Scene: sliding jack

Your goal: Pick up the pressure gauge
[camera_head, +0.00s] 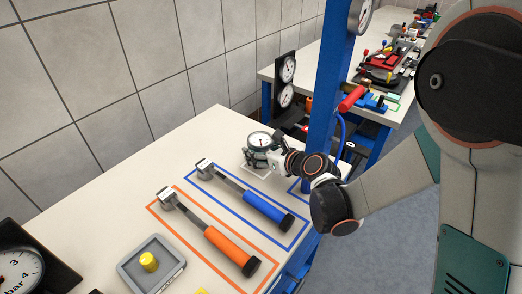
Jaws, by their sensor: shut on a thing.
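The pressure gauge (259,140), with a round white dial and dark rim, is at the back right of the white workbench (212,135). It sits by a pale square outline on the bench top. My gripper (259,155) is shut on the gauge from the right side. The fingers partly hide the gauge's lower part. I cannot tell whether the gauge touches the bench.
A blue-handled hammer (262,207) and an orange-handled hammer (225,243) lie in outlined areas. A blue post (336,75) rises close behind my gripper. A large gauge (25,268) is at lower left.

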